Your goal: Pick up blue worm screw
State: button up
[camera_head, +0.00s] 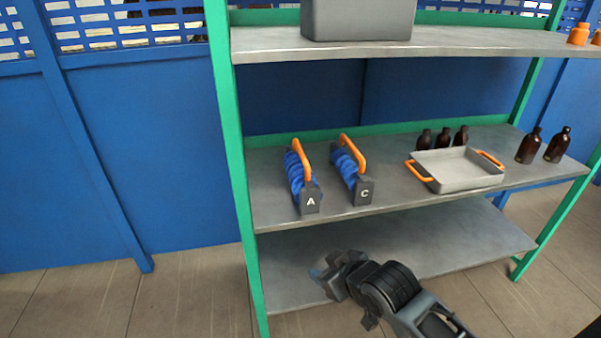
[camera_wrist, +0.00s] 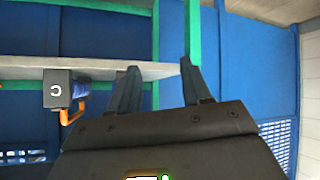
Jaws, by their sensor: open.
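Two blue worm screws with orange handles and dark end blocks lie on the middle shelf in the head view. The left blue worm screw (camera_head: 296,175) has an end block marked A. The right blue worm screw (camera_head: 346,168) has an end block marked C; its block also shows at the left of the wrist view (camera_wrist: 57,89). My gripper (camera_head: 320,270) is in front of the shelf, below the middle shelf's front edge in the picture. In the wrist view my gripper (camera_wrist: 158,75) has its two fingers apart with nothing between them.
The middle shelf (camera_head: 390,195) also holds a grey tray (camera_head: 460,187) with orange handles and several amber bottles (camera_head: 528,146). A grey box (camera_head: 358,18) stands on the shelf above. A green post (camera_head: 233,150) rises at the left. The lower shelf (camera_head: 450,240) looks clear.

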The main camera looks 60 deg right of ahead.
jog(key=w+d+r+m+g+p, duration=0.1)
jog(key=w+d+r+m, duration=0.15)
jog(key=d, duration=0.35)
jog(key=w+d+r+m+g+p, duration=0.1)
jog(key=w+d+r+g, duration=0.15)
jog(key=d, duration=0.35)
notch_tip(320, 180, up, 10)
jog(key=m+y+p, duration=0.2)
jog(key=m+y, duration=0.1)
send_over(302, 151)
jog(key=s+a, duration=0.1)
jog(key=s, duration=0.1)
jog(key=shift+s+r, duration=0.15)
jog(key=shift+s, duration=0.05)
jog(key=shift+p+x, duration=0.35)
jog(key=shift+x, duration=2.25)
grip_shut()
jog(key=shift+w+r, duration=0.1)
jog(key=shift+r, duration=0.1)
